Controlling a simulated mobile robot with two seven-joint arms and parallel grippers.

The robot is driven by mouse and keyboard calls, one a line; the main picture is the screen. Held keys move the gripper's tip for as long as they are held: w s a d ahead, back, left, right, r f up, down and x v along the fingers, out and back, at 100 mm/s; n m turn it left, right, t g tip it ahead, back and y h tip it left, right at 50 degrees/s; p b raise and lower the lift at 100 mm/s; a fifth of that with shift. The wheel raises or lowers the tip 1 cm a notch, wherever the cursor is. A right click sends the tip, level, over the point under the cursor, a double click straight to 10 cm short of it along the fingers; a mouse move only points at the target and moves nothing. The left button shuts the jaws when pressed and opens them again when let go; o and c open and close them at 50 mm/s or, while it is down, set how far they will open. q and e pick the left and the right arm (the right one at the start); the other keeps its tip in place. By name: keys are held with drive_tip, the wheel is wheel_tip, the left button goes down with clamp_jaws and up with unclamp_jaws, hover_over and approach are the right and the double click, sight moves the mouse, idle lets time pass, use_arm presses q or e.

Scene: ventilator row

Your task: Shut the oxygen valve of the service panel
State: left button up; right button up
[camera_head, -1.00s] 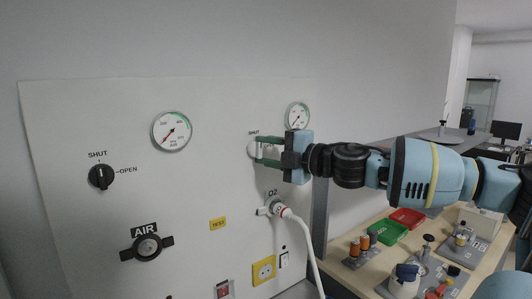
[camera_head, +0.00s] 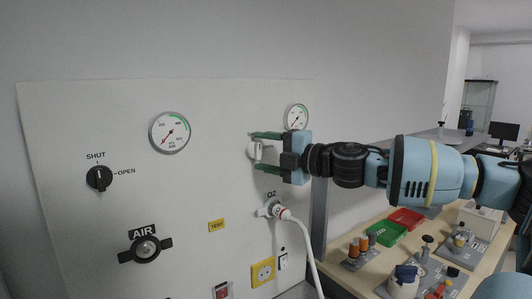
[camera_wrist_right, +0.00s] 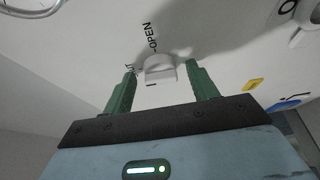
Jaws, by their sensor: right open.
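The service panel (camera_head: 85,230) fills the left of the head view. The oxygen valve is a white round knob (camera_head: 252,150) on it, above the O2 outlet (camera_head: 270,208). My right gripper (camera_head: 255,152) is open, its green fingers above and below the knob with gaps beside it. In the right wrist view the knob (camera_wrist_right: 160,69) stands between the two fingers (camera_wrist_right: 162,75). The word OPEN and part of SHUT are printed near it. The gripper partly hides the knob in the head view, and I cannot tell which way it points. My left gripper is out of view.
A black knob (camera_head: 99,178) marked SHUT and OPEN, an AIR outlet (camera_head: 146,249) and two gauges (camera_head: 170,132) (camera_head: 297,117) are on the panel. A white hose (camera_head: 308,252) hangs from the O2 outlet. A bench with green (camera_head: 387,233) and red trays stands at the right.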

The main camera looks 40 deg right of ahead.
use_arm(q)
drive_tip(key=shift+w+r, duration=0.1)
use_arm(e)
drive_tip(key=shift+s, duration=0.1)
drive_tip(key=shift+s+d+r, duration=0.15)
drive_tip(key=shift+s+r, duration=0.05)
drive_tip(key=shift+s, duration=0.25)
drive_tip(key=shift+p+v, duration=0.45)
drive_tip(key=shift+v, duration=0.45)
drive_tip(key=shift+s+f, duration=0.1)
drive_tip(key=shift+s, duration=0.25)
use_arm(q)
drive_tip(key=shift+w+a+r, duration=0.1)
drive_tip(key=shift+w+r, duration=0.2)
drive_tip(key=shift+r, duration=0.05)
use_arm(e)
approach(261, 151)
drive_tip(key=shift+w, duration=0.55)
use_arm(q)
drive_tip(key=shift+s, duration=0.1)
